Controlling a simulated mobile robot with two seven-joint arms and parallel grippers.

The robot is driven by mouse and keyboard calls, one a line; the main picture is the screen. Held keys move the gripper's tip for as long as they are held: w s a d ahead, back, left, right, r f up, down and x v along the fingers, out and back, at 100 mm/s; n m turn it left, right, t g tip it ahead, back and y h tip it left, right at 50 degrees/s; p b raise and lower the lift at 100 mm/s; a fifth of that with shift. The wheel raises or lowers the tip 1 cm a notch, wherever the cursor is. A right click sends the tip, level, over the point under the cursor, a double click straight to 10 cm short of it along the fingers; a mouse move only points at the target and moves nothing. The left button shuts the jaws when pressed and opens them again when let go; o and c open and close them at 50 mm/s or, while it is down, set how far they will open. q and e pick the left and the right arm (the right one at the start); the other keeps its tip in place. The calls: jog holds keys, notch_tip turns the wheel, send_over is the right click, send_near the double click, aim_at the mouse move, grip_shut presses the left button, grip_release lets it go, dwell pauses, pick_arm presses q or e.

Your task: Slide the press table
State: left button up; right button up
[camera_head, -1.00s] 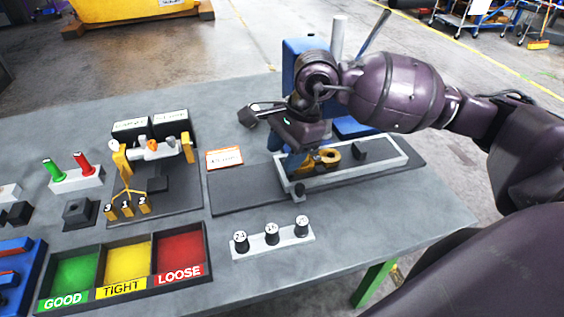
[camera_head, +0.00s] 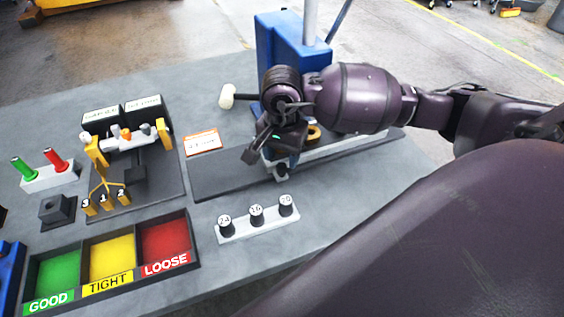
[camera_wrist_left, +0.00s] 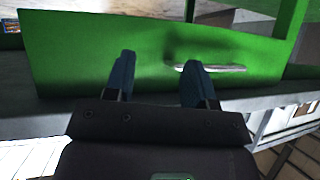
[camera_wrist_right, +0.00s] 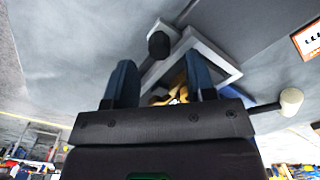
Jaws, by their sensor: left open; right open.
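The press table, a pale rectangular frame (camera_head: 345,146), lies on a long dark base plate (camera_head: 225,184) before the blue press (camera_head: 280,45). My right arm and gripper hide much of it. My right gripper (camera_head: 262,155) is over the frame's left end, open and empty. In the right wrist view, a black knob (camera_wrist_right: 158,43) on the frame's end (camera_wrist_right: 205,45) lies beyond the open fingers (camera_wrist_right: 160,80). Brass-coloured parts inside the frame show partly between and behind the fingers. My left gripper (camera_wrist_left: 157,80) is open and empty, facing a green panel (camera_wrist_left: 90,50); it is outside the head view.
A white-headed mallet (camera_head: 227,96) lies behind the base plate, near an orange-edged card (camera_head: 202,142). A pale block (camera_head: 257,228) with several numbered black plugs stands in front. The GOOD, TIGHT and LOOSE bins (camera_head: 110,260) and a gauge fixture (camera_head: 128,150) are left.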

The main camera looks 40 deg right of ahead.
aim_at(282, 165)
jog(key=shift+f, duration=1.65)
jog(key=shift+c, duration=0.3)
grip_shut()
